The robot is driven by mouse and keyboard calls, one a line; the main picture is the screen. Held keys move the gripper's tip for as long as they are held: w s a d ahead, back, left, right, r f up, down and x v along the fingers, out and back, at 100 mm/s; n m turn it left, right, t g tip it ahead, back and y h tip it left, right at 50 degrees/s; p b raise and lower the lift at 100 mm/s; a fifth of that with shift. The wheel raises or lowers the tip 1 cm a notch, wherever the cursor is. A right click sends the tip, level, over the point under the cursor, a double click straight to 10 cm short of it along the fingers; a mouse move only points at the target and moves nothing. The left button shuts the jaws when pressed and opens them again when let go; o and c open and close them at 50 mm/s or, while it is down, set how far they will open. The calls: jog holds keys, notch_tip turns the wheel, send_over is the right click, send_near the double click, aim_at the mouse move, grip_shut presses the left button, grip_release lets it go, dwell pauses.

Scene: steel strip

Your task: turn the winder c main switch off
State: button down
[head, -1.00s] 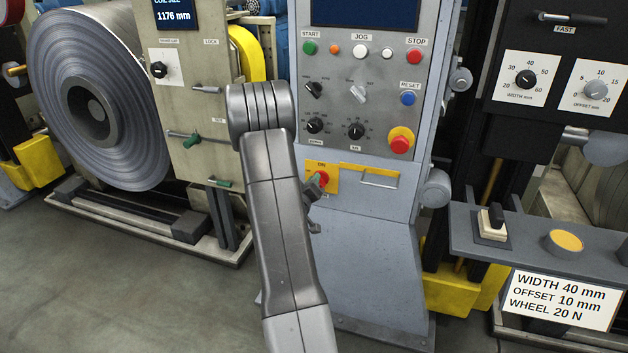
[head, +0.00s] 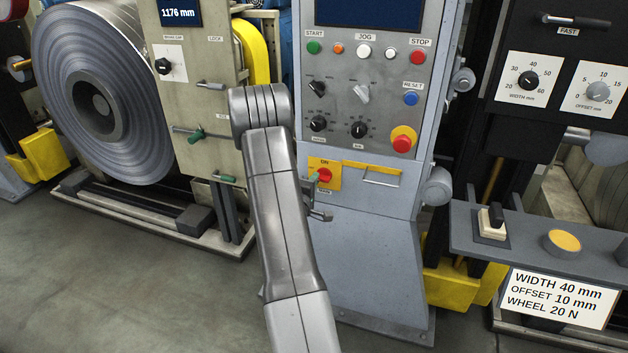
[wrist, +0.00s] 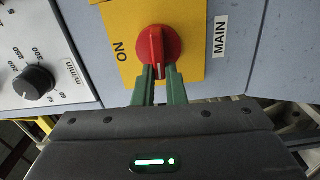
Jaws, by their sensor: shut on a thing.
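The main switch is a red rotary knob (head: 325,175) on a yellow plate (head: 331,185) low on the grey control cabinet. The plate reads ON above the knob, with a MAIN label below. In the wrist view the red knob (wrist: 158,46) has its white mark pointing toward my gripper, across the line from ON to MAIN. The green fingertips of my gripper (wrist: 158,78) are shut on the knob's near end. In the head view my gripper (head: 315,178) reaches the knob from the left, partly hidden behind my arm.
Above the switch are black selectors, a red emergency button (head: 402,142) on yellow, and a blue reset button (head: 411,99). A yellow hasp-like bar (head: 372,167) sits right of the switch. A coil stand (head: 200,150) is at left, a grey shelf (head: 520,245) at right.

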jog(key=shift+n, duration=0.4)
jog(key=c, duration=1.5)
grip_release()
jog(key=shift+f, duration=0.1)
jog(key=v, duration=1.4)
jog(key=shift+w, duration=0.1)
jog(key=x, duration=1.3)
jog(key=shift+w+d, duration=0.1)
jog(key=shift+w, duration=0.3)
